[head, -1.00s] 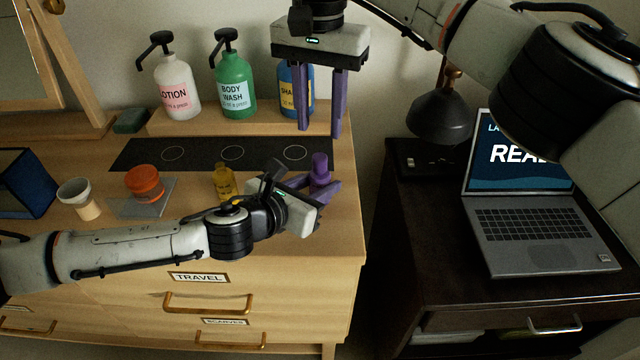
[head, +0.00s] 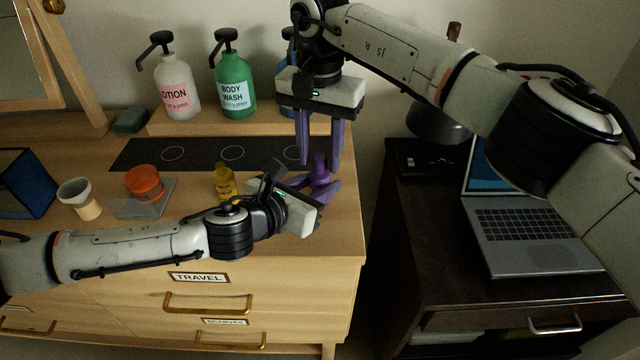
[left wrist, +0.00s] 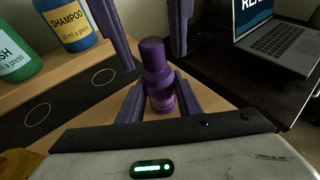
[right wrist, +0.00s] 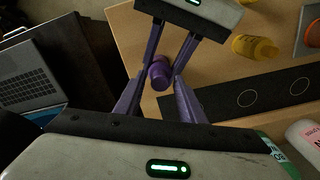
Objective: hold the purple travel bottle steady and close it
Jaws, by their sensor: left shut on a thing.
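The purple travel bottle (head: 319,171) stands upright near the right front of the wooden dresser top, a purple cap (left wrist: 151,48) on it; I cannot tell how tightly the cap sits. My left gripper (head: 322,186) comes in low from the left and is shut on the bottle's body, one finger on each side in the left wrist view (left wrist: 160,98). My right gripper (head: 320,160) points straight down above the bottle, open, its fingers apart on either side of the cap. The right wrist view shows the cap (right wrist: 160,72) between those fingers, with a gap.
A yellow bottle (head: 223,182) stands left of my left gripper. An orange jar (head: 145,183) and a cup (head: 78,196) are further left. Lotion (head: 176,88) and body wash (head: 234,88) pumps stand behind on a ledge. A laptop (head: 530,230) lies on the dark cabinet at right.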

